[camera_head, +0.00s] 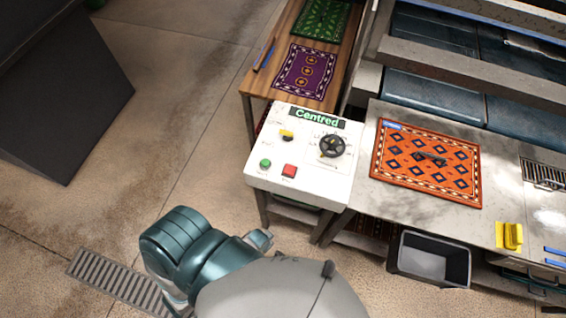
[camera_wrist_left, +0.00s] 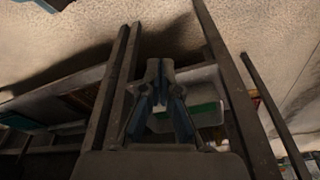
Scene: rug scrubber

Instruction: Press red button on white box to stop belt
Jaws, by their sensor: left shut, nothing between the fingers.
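The white control box (camera_head: 304,155) stands at the front left of the work table. The red button (camera_head: 289,170) is on its top face near the front edge, right of a green button (camera_head: 265,163). The box also has a yellow switch (camera_head: 287,134), a black dial (camera_head: 332,146) and a green "Centred" display (camera_head: 314,116). My teal and grey arm is in front of the box and apart from the red button in the picture. In the left wrist view my left gripper (camera_wrist_left: 160,68) is shut and empty. The red button cannot be made out there. My right gripper is not in view.
An orange patterned rug (camera_head: 426,163) lies on the grey table right of the box. A wooden table (camera_head: 272,78) with purple and green rugs is behind. A grey bin (camera_head: 430,258) and yellow object (camera_head: 509,235) are at right. Open floor lies left.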

